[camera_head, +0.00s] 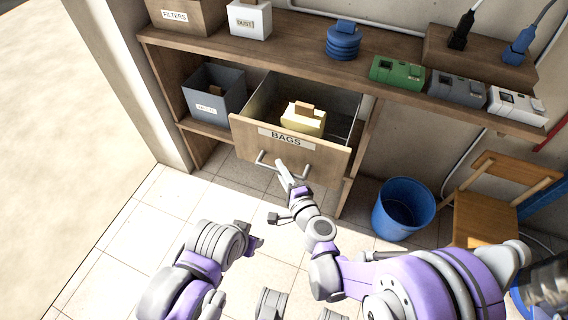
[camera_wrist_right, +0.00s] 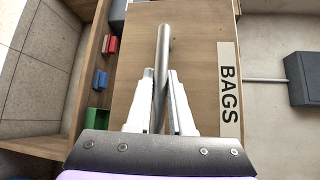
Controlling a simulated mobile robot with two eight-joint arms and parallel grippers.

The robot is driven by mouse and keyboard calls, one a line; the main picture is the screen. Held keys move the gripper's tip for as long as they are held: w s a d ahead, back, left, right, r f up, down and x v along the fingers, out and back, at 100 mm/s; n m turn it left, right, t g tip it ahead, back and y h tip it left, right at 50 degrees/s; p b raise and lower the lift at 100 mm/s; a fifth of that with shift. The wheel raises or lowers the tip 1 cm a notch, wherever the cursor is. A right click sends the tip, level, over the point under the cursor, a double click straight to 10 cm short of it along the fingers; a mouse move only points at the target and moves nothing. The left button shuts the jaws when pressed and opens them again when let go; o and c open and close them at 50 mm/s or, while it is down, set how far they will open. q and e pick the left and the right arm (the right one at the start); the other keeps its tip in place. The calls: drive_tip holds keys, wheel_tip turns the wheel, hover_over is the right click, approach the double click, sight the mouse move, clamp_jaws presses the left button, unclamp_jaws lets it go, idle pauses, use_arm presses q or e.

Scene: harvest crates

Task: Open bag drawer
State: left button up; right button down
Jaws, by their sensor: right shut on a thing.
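The wooden bag drawer (camera_head: 318,153), labelled BAGS, stands pulled out from the shelf unit, with its inside showing. A pale yellow block-like bag pack (camera_head: 302,121) with a brown top lies in it. My right gripper (camera_head: 284,172) is at the drawer's front, shut on the grey bar handle (camera_head: 262,158). In the right wrist view the handle (camera_wrist_right: 163,45) runs between the two white fingers (camera_wrist_right: 160,85), and the BAGS label (camera_wrist_right: 229,90) is beside it. My left gripper (camera_head: 256,243) is low over the floor, apart from the drawer; its fingers are too unclear to judge.
A grey bin (camera_head: 214,95) sits on the shelf left of the drawer. A blue bucket (camera_head: 402,209) and a wooden chair (camera_head: 492,203) stand to the right. Batteries, chargers and boxes line the top shelf (camera_head: 290,48). Tiled floor (camera_head: 130,222) is clear at the left.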

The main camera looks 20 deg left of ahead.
drive_tip(key=shift+s, duration=0.15)
drive_tip(key=c, duration=0.8)
unclamp_jaws()
drive_tip(key=v, duration=1)
drive_tip(key=shift+s+d, duration=0.25)
drive_tip(key=shift+s, duration=0.05)
